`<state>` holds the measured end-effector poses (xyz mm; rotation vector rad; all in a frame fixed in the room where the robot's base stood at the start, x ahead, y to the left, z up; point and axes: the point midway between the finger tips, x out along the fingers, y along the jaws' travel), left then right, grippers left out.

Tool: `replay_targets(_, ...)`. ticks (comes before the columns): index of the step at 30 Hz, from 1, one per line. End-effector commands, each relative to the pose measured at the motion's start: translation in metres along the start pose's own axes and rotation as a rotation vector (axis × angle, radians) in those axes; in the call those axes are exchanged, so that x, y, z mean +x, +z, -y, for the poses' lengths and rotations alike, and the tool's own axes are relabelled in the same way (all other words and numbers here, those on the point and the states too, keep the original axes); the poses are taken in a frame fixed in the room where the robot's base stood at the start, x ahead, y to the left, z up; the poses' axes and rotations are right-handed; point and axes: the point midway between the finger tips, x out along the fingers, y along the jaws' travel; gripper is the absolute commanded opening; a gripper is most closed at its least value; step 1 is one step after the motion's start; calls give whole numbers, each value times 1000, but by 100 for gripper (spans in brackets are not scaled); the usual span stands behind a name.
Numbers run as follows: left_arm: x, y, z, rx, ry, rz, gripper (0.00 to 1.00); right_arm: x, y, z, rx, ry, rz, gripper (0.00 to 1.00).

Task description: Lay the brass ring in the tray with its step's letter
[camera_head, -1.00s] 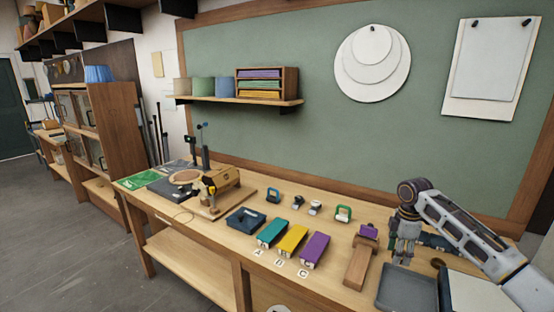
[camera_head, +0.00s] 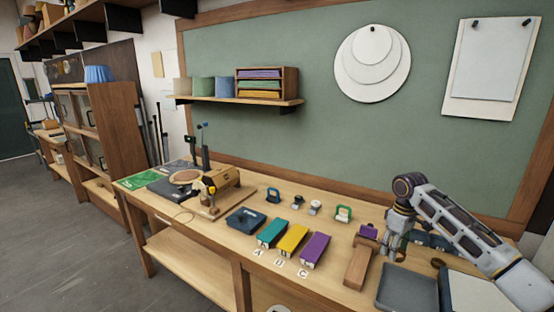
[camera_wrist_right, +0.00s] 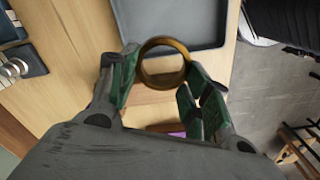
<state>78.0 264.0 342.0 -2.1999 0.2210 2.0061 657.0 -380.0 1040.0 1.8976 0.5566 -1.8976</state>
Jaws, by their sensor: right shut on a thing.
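The brass ring (camera_wrist_right: 163,63) is between the fingertips of my right gripper (camera_wrist_right: 160,78), which is shut on it, in the right wrist view. In the head view my right gripper (camera_head: 392,246) hangs over the right part of the bench, and the ring cannot be made out there. A teal tray (camera_head: 272,233), a yellow tray (camera_head: 292,240) and a purple tray (camera_head: 315,250) stand in a row left of the gripper. White letter cards lie before them: A (camera_head: 258,252) by the teal one, C (camera_head: 303,273) by the purple one; the middle letter is unclear. My left gripper is out of view.
A grey tray (camera_head: 405,290) lies near the front edge; the right wrist view shows it just beyond the ring (camera_wrist_right: 170,20). A wooden block (camera_head: 357,268) with a purple piece behind it stands left of it. A dark blue tray (camera_head: 245,220) and several small fixtures stand farther left.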

Motion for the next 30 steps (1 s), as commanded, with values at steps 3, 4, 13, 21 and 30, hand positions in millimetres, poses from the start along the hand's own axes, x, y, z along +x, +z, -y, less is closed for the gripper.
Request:
replay_targets(3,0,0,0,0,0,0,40,-4,-3,4,86,0,-1,22)
replay_targets(4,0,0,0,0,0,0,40,-5,-4,5,109,0,-1,22)
replay_targets(13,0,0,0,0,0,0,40,-16,-12,16,331,0,-1,22)
replay_targets(21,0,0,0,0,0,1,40,-25,-20,33,517,0,-1,22)
replay_targets(30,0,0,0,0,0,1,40,-23,-27,64,687,-1,0,22)
